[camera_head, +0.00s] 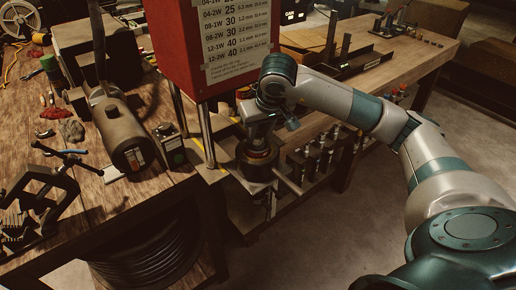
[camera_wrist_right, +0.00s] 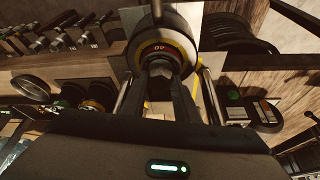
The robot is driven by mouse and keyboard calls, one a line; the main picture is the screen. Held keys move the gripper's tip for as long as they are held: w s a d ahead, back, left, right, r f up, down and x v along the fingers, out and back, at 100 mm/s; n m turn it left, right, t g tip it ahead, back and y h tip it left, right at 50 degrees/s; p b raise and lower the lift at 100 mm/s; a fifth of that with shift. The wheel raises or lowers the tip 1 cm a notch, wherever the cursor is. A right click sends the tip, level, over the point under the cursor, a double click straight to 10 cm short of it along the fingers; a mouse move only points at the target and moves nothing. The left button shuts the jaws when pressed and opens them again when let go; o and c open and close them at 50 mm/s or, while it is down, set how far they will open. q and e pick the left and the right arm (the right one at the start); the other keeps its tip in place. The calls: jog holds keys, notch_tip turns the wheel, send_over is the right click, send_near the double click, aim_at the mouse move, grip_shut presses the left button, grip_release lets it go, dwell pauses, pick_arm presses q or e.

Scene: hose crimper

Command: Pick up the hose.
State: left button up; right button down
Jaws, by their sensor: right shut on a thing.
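A coil of black hose (camera_head: 150,258) lies on the shelf under the left wooden bench; I see no separate length of hose for certain. My right gripper (camera_head: 257,133) points down at a dark round piece (camera_head: 258,153) with red and yellow bands, below the red machine. In the right wrist view its fingers (camera_wrist_right: 160,72) are close together at the middle of this piece (camera_wrist_right: 185,44), which is marked 40. They are shut on its central part; exactly what sits between the tips is hard to make out. My left gripper is not in view.
The red machine (camera_head: 220,45) with a number chart stands on metal posts close by my right gripper. A dark motor-like cylinder (camera_head: 122,135) and a black clamp-like tool (camera_head: 35,200) are on the left bench. Another wooden bench (camera_head: 380,75) is behind. The floor (camera_head: 345,225) is clear.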

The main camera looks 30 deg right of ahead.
jog(key=shift+r, duration=0.15)
jog(key=shift+w+r+b, duration=0.1)
jog(key=shift+r+b, duration=0.3)
jog(key=shift+r, duration=0.4)
notch_tip(320, 180, up, 26)
jog(key=b, duration=0.3)
jog(key=shift+b, duration=0.3)
jog(key=shift+r, duration=0.1)
dwell(0.3)
jog(key=shift+s, duration=0.2)
